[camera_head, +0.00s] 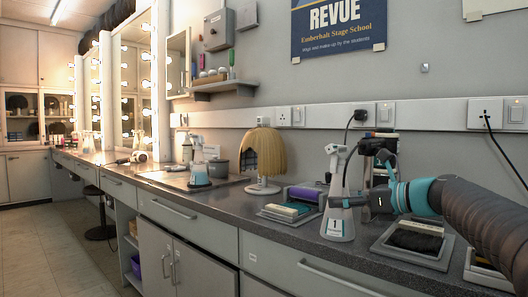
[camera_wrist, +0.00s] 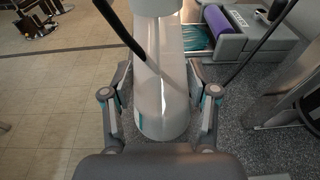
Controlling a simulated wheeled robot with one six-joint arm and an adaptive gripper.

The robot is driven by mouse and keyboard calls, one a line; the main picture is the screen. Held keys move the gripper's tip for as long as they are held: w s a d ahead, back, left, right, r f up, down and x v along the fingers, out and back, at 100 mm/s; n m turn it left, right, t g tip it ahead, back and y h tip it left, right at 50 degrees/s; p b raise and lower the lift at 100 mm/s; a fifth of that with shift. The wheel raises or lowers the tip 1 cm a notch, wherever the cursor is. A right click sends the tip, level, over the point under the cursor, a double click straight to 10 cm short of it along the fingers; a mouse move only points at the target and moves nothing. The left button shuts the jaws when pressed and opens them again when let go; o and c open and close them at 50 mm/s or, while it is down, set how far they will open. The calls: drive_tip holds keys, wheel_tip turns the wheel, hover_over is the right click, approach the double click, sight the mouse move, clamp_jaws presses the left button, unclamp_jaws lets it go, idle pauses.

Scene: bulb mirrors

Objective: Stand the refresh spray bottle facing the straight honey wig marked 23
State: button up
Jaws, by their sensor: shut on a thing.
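A straight honey-blond wig (camera_head: 268,148) sits on a white stand (camera_head: 263,188) to the bottle's left, farther along the counter. No number is readable on it.
Another spray bottle with blue liquid (camera_head: 199,175) stands farther left. A purple roll (camera_head: 304,194) and a small tray (camera_head: 288,212) lie between wig and held bottle. A tray with a dark pad (camera_head: 413,241) lies right. The counter edge (camera_head: 250,222) is close in front.

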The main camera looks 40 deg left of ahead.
sight(345, 175)
drive_tip(key=shift+r+p, duration=2.95)
drive_tip(key=shift+p, duration=0.3)
